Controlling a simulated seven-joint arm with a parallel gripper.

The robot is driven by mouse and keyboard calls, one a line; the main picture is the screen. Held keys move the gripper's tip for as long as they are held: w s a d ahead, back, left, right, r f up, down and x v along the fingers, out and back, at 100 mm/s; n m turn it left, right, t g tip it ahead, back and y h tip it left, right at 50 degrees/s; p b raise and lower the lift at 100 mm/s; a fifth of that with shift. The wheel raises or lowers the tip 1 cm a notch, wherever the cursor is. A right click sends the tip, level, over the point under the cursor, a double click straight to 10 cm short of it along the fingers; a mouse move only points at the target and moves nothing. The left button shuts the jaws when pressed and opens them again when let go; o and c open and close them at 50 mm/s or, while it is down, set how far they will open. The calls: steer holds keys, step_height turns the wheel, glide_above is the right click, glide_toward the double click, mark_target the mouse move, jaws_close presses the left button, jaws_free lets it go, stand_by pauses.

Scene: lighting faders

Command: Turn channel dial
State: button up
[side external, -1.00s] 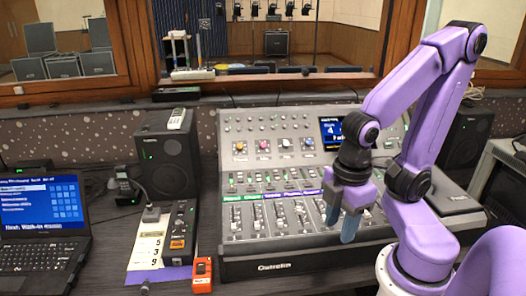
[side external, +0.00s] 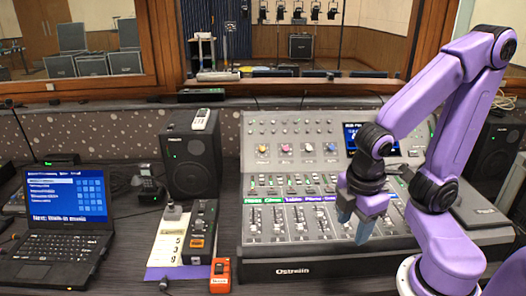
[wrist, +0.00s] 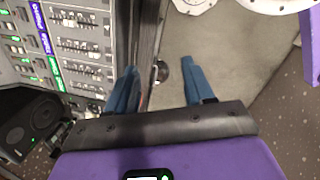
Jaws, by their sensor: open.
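The grey mixing console (side external: 268,271) stands on the desk in the side view. It has a row of knobs with coloured caps: yellow (side external: 262,151), pink (side external: 285,149), pale (side external: 307,147) and blue (side external: 330,147). I cannot tell which is the channel dial. My gripper (side external: 355,222) points down over the console's front right part, to the right of and nearer than the knobs. In the wrist view my gripper (wrist: 162,82) is open and empty. The console's edge runs between its blue fingers, with faders (wrist: 80,45) at upper left and no coloured knob visible.
Faders (side external: 285,222) fill the console's front, with a lit screen (side external: 360,138) behind my arm. Left of the console stand a speaker (side external: 190,160), a small control box (side external: 201,228), an orange device (side external: 220,275) and a laptop (side external: 62,205).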

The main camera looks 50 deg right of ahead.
steer(key=w+d+f+n+t+h, duration=0.2)
steer(key=w+d+h, duration=0.5)
steer(key=w, duration=0.5)
steer(key=n+t+h, duration=0.3)
steer(key=n+t, duration=0.8)
steer(key=n, duration=0.2)
glide_toward(263, 149)
steer(key=x, duration=0.8)
jaws_close()
